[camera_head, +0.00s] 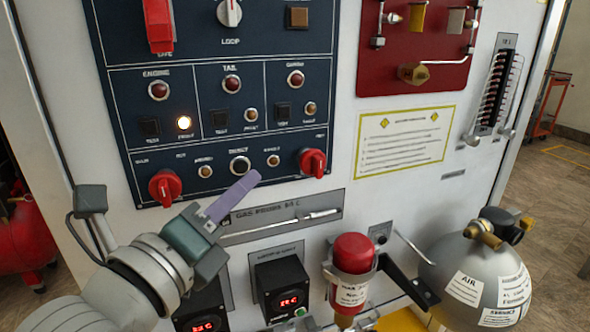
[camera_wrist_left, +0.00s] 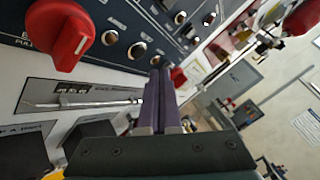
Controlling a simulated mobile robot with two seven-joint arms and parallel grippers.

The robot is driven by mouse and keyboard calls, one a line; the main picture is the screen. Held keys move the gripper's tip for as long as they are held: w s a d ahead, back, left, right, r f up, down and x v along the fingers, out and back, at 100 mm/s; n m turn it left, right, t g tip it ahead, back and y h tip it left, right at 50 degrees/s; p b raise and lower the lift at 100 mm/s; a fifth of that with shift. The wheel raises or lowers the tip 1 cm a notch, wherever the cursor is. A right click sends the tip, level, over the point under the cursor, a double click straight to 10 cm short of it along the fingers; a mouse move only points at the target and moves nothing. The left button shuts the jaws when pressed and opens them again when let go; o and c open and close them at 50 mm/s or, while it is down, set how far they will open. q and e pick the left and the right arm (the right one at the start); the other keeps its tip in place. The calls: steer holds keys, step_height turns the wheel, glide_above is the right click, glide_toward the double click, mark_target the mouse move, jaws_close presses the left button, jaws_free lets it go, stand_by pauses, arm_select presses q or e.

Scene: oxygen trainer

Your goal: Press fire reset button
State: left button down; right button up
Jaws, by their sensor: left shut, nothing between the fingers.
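A dark blue control panel (camera_head: 225,90) faces me with several round buttons and lamps. I cannot read for certain which one is the fire reset button. A black round button (camera_head: 239,165) sits in the lower row between two small amber ones. My left gripper (camera_head: 254,176) is shut and empty, its purple fingers pointing up right, with the tips just below and right of that black button in the head view. In the left wrist view the closed fingers (camera_wrist_left: 160,68) reach close to the panel's lower row; contact cannot be told. My right gripper is not in view.
Red knobs (camera_head: 164,187) (camera_head: 312,162) flank the lower row. One amber lamp (camera_head: 184,123) under ENGINE is lit. Below are a metal rod (camera_head: 285,225), digital displays (camera_head: 283,289) and a red-capped cylinder (camera_head: 353,270). A grey air tank (camera_head: 470,270) stands at right.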

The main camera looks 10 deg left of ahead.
arm_select(q)
steer(key=shift+w+a, duration=0.5)
steer(key=shift+w, duration=0.25)
stand_by(1.6)
steer(key=shift+w+a+b, duration=0.25)
steer(key=shift+w+b, duration=0.05)
steer(key=shift+w, duration=0.05)
steer(key=shift+w+a, duration=0.2)
steer(key=shift+w, duration=0.1)
stand_by(0.7)
steer(key=shift+s, duration=0.1)
steer(key=shift+s+d+r, duration=0.1)
steer(key=shift+s+d, duration=0.2)
steer(key=shift+s, duration=0.05)
steer(key=shift+s+d+p, duration=0.15)
steer(key=shift+s+p, duration=0.05)
steer(key=shift+p, duration=0.1)
